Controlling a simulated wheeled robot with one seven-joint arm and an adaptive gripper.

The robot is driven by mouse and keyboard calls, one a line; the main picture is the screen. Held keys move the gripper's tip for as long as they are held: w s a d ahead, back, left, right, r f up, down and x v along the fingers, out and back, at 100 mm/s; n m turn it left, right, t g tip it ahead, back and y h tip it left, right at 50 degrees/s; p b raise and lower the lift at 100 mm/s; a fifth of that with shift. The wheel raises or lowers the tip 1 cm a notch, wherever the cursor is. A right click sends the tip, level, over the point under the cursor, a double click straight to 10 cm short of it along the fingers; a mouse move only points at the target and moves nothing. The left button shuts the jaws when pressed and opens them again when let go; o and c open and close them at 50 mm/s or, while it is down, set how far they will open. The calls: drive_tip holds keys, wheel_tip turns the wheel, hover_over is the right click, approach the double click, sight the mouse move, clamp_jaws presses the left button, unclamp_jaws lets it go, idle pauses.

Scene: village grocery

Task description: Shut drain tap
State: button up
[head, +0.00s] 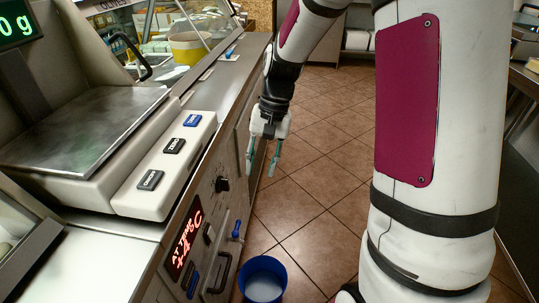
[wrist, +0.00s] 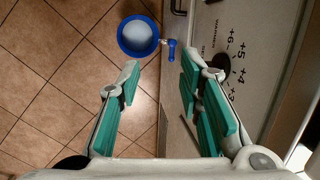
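The drain tap (head: 236,230) has a small blue lever and sits low on the counter's front panel, right of the red display. In the wrist view the tap (wrist: 171,50) shows its blue lever and a short pale spout reaching over the bucket's edge. I cannot tell the tap's valve position. A blue bucket (head: 262,264) stands on the floor below it with pale liquid inside; the wrist view shows the bucket (wrist: 121,40) beyond my fingers. My gripper (head: 262,174) is open and empty, apart from the tap. Its green-padded fingers (wrist: 159,70) point toward the tap area.
The counter front (head: 207,180) carries a dark knob (head: 222,184), a red temperature display (head: 185,240), dark switches and a bar handle (head: 220,273). A scale (head: 80,130) with buttons stands on the counter. The tiled floor (head: 320,200) right of the counter is clear.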

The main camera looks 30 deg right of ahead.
drive_tip(key=shift+s+a+r+n+p, duration=0.15)
drive_tip(key=shift+s+r+p, duration=0.1)
drive_tip(key=shift+s+r, duration=0.45)
drive_tip(key=shift+s+d+r+n+p, duration=0.2)
drive_tip(key=shift+s+r, duration=0.25)
drive_tip(key=shift+r, duration=0.45)
drive_tip(key=s+a+r+n+h, duration=0.2)
drive_tip(key=s+a+r+n, duration=0.1)
drive_tip(key=s+r, duration=0.9)
drive_tip(key=s+n+t+h, duration=0.1)
drive_tip(key=s+n+t, duration=0.15)
drive_tip(key=s, duration=1.35)
wheel_tip(320, 180, up, 21)
drive_tip(key=t+p, duration=0.2)
drive_tip(key=p, duration=1.8)
drive_tip(key=shift+a+f, duration=0.2)
drive_tip(key=shift+w+f+t, duration=0.1)
drive_tip(key=shift+f+t, duration=0.05)
drive_tip(key=shift+t, duration=0.1)
drive_tip(key=shift+c, duration=0.3)
